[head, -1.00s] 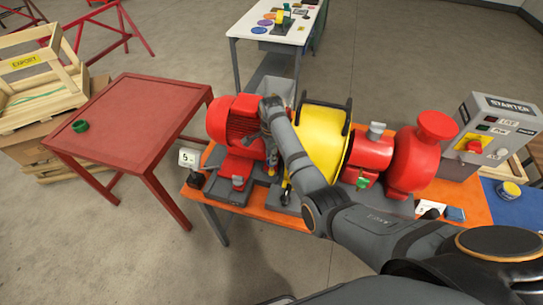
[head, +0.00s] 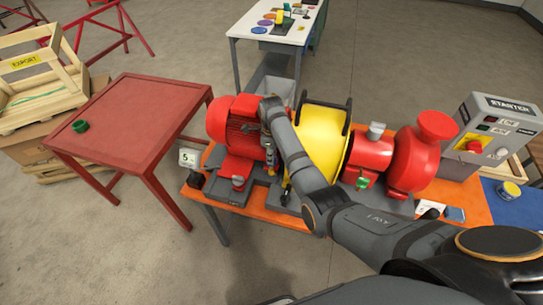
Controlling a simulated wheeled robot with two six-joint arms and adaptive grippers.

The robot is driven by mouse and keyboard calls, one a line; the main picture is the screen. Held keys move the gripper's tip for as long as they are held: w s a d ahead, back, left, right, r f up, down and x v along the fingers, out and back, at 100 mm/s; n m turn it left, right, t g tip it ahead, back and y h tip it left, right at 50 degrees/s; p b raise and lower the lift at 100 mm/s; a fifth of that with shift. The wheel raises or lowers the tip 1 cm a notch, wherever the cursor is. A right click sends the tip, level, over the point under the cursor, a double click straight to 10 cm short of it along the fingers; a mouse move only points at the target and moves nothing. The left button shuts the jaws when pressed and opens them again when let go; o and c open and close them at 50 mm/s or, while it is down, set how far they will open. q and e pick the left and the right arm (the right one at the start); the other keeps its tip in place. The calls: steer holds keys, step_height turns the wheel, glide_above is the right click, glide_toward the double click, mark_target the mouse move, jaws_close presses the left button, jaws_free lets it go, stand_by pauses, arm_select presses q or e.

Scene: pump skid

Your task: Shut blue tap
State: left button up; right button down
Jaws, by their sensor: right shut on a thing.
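My right gripper (head: 270,160) points down in the gap between the red motor (head: 236,122) and the yellow guard (head: 322,140). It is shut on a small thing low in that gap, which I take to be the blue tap. The tap is hidden by the gripper and arm, so I cannot make out its colour or its handle's angle. My left gripper is not in view.
The pump skid stands on an orange table (head: 470,203). A grey starter box (head: 497,130) stands at the right. Open floor lies between the red table and the white table (head: 262,22).

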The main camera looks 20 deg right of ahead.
steer(key=shift+w+r, duration=0.1)
steer(key=shift+r, duration=0.05)
stand_by(0.3)
steer(key=c, duration=1.5)
jaws_free()
steer(key=shift+o, duration=0.9)
steer(key=r, duration=0.8)
steer(key=shift+s+a, duration=0.1)
steer(key=shift+s, duration=0.1)
